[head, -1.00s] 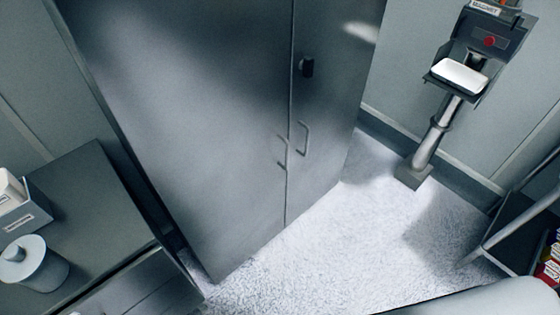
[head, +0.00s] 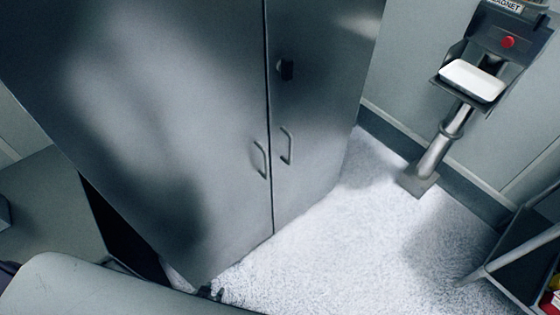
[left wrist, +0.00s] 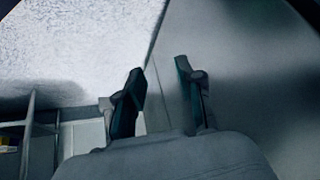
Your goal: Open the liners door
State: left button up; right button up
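A tall grey metal cabinet stands in the head view, with a left door (head: 150,130) and a right door (head: 325,100), both shut. No label shows which is the liners door. The left door has a handle (head: 261,159) by the seam. The right door has a handle (head: 287,146) and a dark latch (head: 286,70) above. My left gripper (head: 210,293) is at the cabinet's foot, low and apart from the handles. In the left wrist view its two fingers (left wrist: 160,88) are spread with nothing between them. My right gripper is not in view.
A pedestal device (head: 470,82) with a white tray and red button stands at the back right. A rack (head: 515,255) stands at the right edge. A grey counter (head: 50,205) is left of the cabinet. Pale floor (head: 330,240) is clear before the doors.

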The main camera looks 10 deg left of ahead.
pick_arm(q)
jog(key=w+r+t+b, duration=0.25)
jog(key=w+r, duration=0.25)
jog(key=w, duration=0.3)
notch_tip(320, 180, up, 26)
jog(key=m+t+h+b, duration=0.3)
jog(key=m+t+h, duration=0.1)
jog(key=t+h, duration=0.35)
send_over(267, 179)
jog(key=shift+w+r+g+h, duration=0.1)
jog(key=shift+w+g+h, duration=0.2)
jog(key=shift+g, duration=0.1)
grip_shut()
